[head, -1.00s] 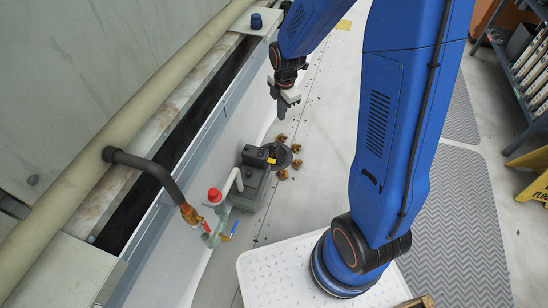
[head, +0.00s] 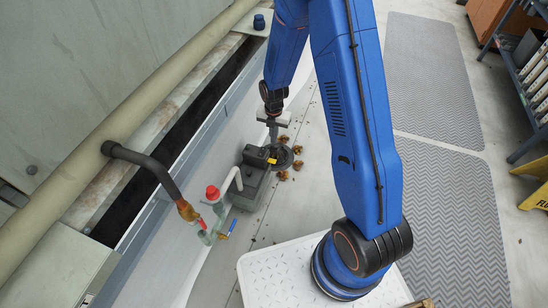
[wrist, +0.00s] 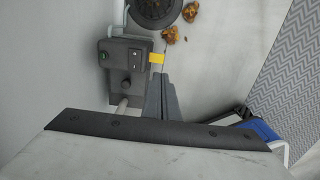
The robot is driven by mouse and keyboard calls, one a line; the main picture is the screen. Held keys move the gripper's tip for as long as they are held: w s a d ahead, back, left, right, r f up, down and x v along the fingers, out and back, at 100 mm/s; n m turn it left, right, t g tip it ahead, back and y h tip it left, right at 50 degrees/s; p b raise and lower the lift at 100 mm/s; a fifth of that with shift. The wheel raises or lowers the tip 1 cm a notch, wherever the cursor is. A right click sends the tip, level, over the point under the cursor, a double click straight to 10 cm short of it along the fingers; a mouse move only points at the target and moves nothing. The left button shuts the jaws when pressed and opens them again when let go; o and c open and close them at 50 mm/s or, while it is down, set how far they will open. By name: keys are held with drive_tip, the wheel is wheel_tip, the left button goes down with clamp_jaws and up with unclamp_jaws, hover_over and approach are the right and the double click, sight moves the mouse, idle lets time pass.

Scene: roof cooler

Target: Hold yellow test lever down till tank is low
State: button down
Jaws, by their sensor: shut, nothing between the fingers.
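The yellow test lever (head: 272,161) sticks out from the side of a dark grey pump box (head: 249,188). In the wrist view the lever (wrist: 157,58) is a small yellow tab at the box's right edge, and the box (wrist: 116,72) shows a green light. My gripper (head: 273,139) is shut and empty, pointing down close to the lever. In the wrist view its fingertips (wrist: 163,78) appear just below the tab; I cannot tell whether they touch it. The water level inside the tank is not visible.
A black round drain (head: 284,161) and several brown leaf clumps (head: 283,175) lie beside the box. A red-capped pipe fitting (head: 212,193) and a black hose (head: 145,165) stand at the left. Grey mats (head: 440,185) and a shelf (head: 530,75) are at the right.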

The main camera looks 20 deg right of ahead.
sight(274, 162)
idle(0.3)
wheel_tip(274, 162, down, 14)
idle(0.8)
drive_tip(key=shift+f, duration=0.1)
drive_tip(key=shift+f, duration=0.9)
drive_tip(key=shift+s, duration=0.15)
idle(5.1)
